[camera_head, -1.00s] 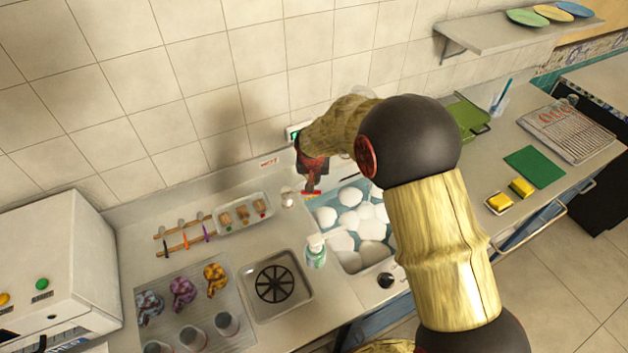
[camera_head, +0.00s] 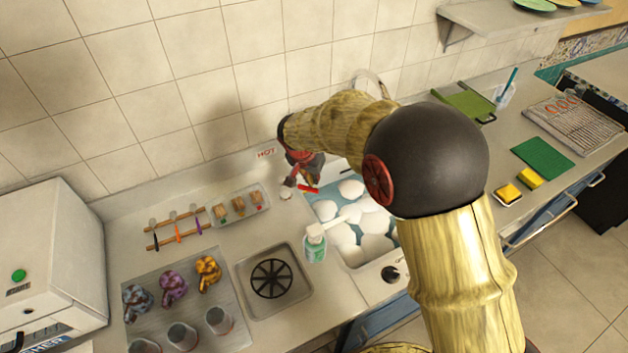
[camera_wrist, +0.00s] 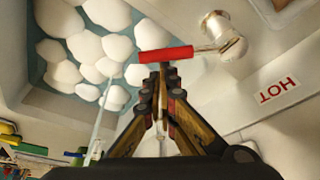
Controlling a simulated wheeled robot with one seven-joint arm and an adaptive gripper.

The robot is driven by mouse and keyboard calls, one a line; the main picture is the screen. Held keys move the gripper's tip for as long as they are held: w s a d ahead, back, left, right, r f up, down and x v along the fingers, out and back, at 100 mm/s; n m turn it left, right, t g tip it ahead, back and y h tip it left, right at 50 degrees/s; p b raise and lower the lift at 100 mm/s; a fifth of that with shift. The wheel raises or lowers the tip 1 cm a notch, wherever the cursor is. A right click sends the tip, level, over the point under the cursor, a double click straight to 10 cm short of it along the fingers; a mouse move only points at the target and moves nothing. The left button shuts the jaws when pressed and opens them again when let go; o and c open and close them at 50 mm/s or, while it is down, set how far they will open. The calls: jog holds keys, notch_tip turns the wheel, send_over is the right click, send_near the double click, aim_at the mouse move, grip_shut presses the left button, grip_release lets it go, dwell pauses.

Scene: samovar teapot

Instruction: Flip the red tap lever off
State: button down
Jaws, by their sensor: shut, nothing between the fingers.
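The red tap lever (camera_wrist: 165,54) is a red bar joined by a thin arm to a pale metal tap body (camera_wrist: 225,36) in the wrist view. In the head view the red lever (camera_head: 308,188) shows beside the near end of my gripper, above the sink's left back corner. My gripper (camera_wrist: 163,72) is shut and empty, its fingertips at the lever's lower edge in the wrist view. I cannot tell whether they touch it. In the head view my gripper (camera_head: 290,182) points down, partly covered by my arm.
A sink (camera_head: 329,209) full of white foam lies beside the lever. A HOT label (camera_head: 266,153) is on the back wall ledge. A soap bottle (camera_head: 315,243) stands at the sink's left edge. A tray of small items (camera_head: 240,217) lies left of the tap.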

aim_at(319, 191)
jog(key=s+m+b, duration=0.1)
jog(key=s+a+m+b, duration=0.1)
jog(key=shift+s+f+m+g+h, duration=0.1)
jog(key=shift+f+m+g+h, duration=0.05)
jog(key=shift+m+g+h, duration=0.2)
jog(key=shift+s+a+m+g+h+b, duration=0.25)
jog(key=shift+s+a+m+b, duration=0.1)
jog(key=shift+s+a+m, duration=0.55)
jog(key=shift+s+a+m+g+h+b, duration=0.2)
jog(key=shift+s+a+m+b, duration=0.15)
jog(key=shift+s+m, duration=0.5)
jog(key=shift+w, duration=0.15)
jog(key=d, duration=0.1)
jog(key=w+d, duration=0.1)
jog(key=d+r, duration=0.1)
jog(key=shift+w+d+r, duration=0.1)
jog(key=shift+w+d, duration=0.25)
jog(key=shift+d, duration=0.05)
jog(key=p+v, duration=0.3)
jog(key=v, duration=0.7)
jog(key=shift+a, duration=0.2)
